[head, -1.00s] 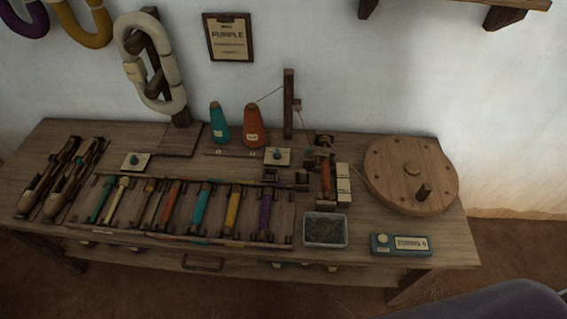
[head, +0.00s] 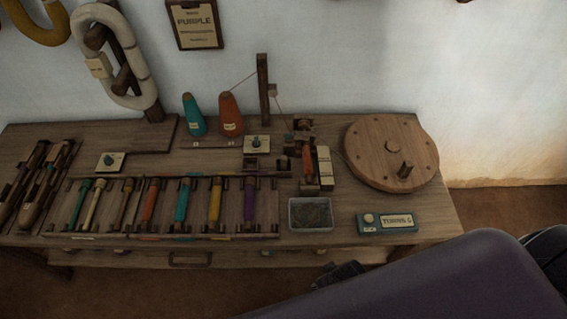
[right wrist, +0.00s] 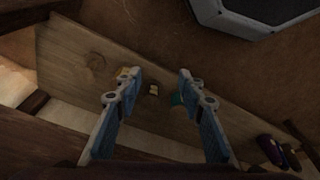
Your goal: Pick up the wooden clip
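I cannot make out a wooden clip for certain in either view. The wooden bench (head: 330,165) carries many small wooden parts. In the head view my right arm comes in from the lower right. Its dark gripper (head: 338,273) is partly hidden, low in front of the bench's front edge. In the right wrist view my right gripper (right wrist: 157,82) has its two fingers apart with nothing held. A small pale piece (right wrist: 153,89) shows beyond the gap, against a wooden board (right wrist: 70,60); I cannot tell what it is. My left gripper is not in view.
A grey tray (head: 291,215) and a teal box (head: 388,222) sit at the bench's front right. A wooden wheel (head: 375,140) stands behind them. A rack of coloured bobbins (head: 182,200) fills the left front. Dark bobbins (right wrist: 272,150) show at the wrist view's lower right.

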